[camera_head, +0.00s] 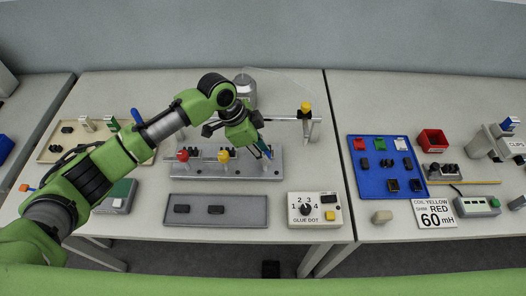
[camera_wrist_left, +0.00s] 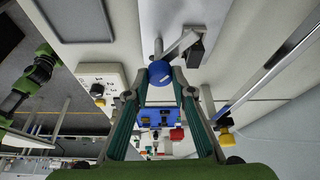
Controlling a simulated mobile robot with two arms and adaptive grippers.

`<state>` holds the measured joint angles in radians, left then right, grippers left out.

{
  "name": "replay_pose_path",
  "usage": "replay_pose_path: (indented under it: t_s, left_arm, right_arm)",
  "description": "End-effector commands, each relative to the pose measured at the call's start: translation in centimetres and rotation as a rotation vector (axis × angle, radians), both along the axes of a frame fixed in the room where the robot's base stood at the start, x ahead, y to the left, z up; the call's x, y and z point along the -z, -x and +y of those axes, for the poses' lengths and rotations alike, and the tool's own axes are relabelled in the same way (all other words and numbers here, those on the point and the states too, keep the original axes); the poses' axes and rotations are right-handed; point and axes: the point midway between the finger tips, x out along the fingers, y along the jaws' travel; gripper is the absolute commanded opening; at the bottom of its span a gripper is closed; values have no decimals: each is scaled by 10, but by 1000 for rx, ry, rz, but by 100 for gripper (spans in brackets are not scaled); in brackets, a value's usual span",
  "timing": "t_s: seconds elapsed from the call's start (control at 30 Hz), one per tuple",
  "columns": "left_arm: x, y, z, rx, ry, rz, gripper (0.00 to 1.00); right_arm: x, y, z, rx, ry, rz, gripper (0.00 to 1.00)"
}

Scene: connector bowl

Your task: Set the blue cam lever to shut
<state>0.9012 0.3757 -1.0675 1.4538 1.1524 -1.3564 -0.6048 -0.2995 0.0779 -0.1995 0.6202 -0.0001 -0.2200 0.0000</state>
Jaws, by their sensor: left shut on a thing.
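The blue cam lever shows in the left wrist view as a round blue knob (camera_wrist_left: 160,72) on a grey arm (camera_wrist_left: 182,45). My left gripper (camera_head: 264,151) reaches down at the right end of the grey lever fixture (camera_head: 215,174). In the left wrist view its two teal-padded fingers are shut on the blue knob, one on each side. In the head view the gripper hides most of the blue lever, so its angle is hard to tell there. My right gripper is not in view.
A red knob (camera_head: 183,155) and a yellow knob (camera_head: 223,156) stand on the same fixture, left of my gripper. A grey tray (camera_head: 240,210) and a dial box (camera_head: 315,223) lie in front. A post with a yellow top (camera_head: 305,107) stands behind right.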

Motion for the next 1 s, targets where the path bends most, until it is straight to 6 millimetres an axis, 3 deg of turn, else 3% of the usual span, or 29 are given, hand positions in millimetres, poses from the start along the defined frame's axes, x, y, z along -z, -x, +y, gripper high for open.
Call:
replay_pose_path:
  t_s: [0.6,1.0]
  left_arm:
    - [2,-5,-3,576,3,-4,1]
    - [1,-6,-3,827,1,-5,1]
  right_arm:
    - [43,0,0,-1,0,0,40]
    - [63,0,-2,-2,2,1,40]
